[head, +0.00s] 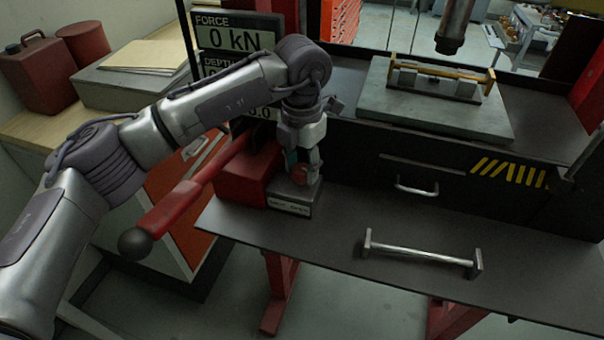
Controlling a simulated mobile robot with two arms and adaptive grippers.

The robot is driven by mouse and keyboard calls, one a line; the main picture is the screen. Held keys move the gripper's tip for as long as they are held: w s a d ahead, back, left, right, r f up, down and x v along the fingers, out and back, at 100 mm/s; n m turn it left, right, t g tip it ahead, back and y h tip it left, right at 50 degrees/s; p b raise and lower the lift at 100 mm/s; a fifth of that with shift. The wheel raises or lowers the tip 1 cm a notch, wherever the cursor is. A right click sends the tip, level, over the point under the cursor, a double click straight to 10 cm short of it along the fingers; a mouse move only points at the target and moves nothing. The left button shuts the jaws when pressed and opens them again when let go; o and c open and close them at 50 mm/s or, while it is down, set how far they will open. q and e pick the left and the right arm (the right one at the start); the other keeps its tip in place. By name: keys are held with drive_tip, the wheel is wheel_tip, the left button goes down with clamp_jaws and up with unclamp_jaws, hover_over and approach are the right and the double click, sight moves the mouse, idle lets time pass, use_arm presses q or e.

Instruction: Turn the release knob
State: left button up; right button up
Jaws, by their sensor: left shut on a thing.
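The release knob (300,176) is a small reddish round piece on a dark block with a pale label (289,207), on the left part of the dark bench shelf. My left arm comes in from the left and bends down at the wrist. My left gripper (301,168) points down at the knob and is shut on it. Its fingers hide part of the knob, so the knob's turn angle cannot be told. The label's text is too small to read. My right gripper is not in view.
A red lever (190,192) with a dark ball end slants out left of the block, beside a red housing (243,180). A metal handle (420,254) lies on the shelf. A display (236,38) reads 0 kN. A grey plate (435,108) carries a brass-coloured bar under the press ram (453,28).

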sight(302, 168)
use_arm(q)
drive_tip(key=shift+f+n+b, duration=0.1)
drive_tip(key=shift+n+b, duration=0.7)
drive_tip(key=shift+n, duration=0.4)
drive_tip(key=o, duration=1.1)
drive_tip(key=shift+o, duration=0.2)
drive_tip(key=shift+r, duration=0.25)
wheel_tip(302, 168, up, 12)
drive_tip(key=shift+f, duration=0.15)
